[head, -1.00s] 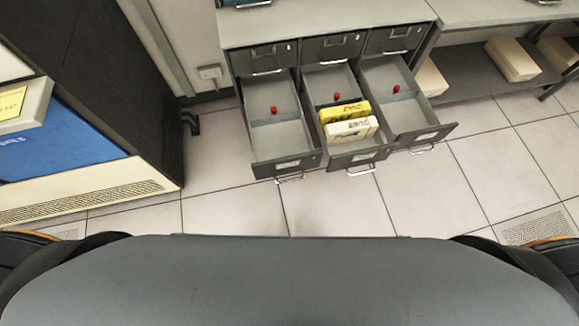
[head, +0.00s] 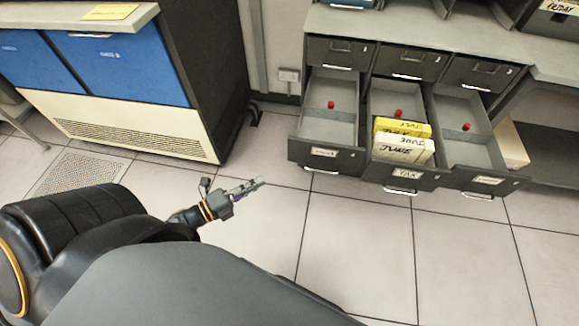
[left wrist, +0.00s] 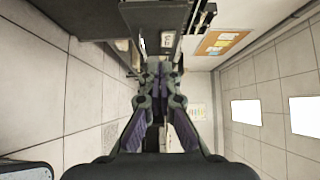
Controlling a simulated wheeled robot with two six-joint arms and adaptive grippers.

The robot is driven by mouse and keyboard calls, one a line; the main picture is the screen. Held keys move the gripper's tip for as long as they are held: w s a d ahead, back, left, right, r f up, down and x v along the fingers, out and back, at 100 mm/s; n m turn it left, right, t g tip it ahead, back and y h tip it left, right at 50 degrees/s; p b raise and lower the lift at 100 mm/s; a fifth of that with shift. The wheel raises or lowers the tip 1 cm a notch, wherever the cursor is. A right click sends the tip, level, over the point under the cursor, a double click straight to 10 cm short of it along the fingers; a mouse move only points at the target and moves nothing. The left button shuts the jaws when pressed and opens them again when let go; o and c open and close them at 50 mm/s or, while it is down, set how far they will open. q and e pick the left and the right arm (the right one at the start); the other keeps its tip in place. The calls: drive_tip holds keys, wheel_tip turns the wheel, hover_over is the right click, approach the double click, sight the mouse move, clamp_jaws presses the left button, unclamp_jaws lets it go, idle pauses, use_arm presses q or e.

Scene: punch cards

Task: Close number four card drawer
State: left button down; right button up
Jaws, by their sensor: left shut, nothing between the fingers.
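A dark grey cabinet has three shut drawers on top and three open drawers below. The open left drawer (head: 328,157) is empty apart from a red knob, and a label and handle show on its front. The open middle drawer (head: 404,173) holds yellow and white card packs (head: 403,146). The open right drawer (head: 487,180) is empty with a red knob. I cannot read a number four on any drawer. My left gripper (head: 256,184) is shut and empty, low over the floor, left of the cabinet and apart from it. It also shows in the left wrist view (left wrist: 158,64). My right gripper is out of view.
A blue and cream machine (head: 130,75) with a dark side panel stands at the left. A shelf with a pale box (head: 511,146) adjoins the cabinet at the right. The tiled floor (head: 350,235) before the drawers is clear.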

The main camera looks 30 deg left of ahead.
use_arm(q)
drive_tip(key=w, duration=0.2)
drive_tip(key=b, duration=0.4)
approach(297, 151)
drive_tip(key=d, duration=0.4)
drive_tip(key=w, duration=0.4)
drive_tip(key=shift+w+a+r, duration=0.15)
drive_tip(key=shift+a, duration=0.2)
drive_tip(key=shift+w+a, duration=0.15)
drive_tip(key=shift+w, duration=0.25)
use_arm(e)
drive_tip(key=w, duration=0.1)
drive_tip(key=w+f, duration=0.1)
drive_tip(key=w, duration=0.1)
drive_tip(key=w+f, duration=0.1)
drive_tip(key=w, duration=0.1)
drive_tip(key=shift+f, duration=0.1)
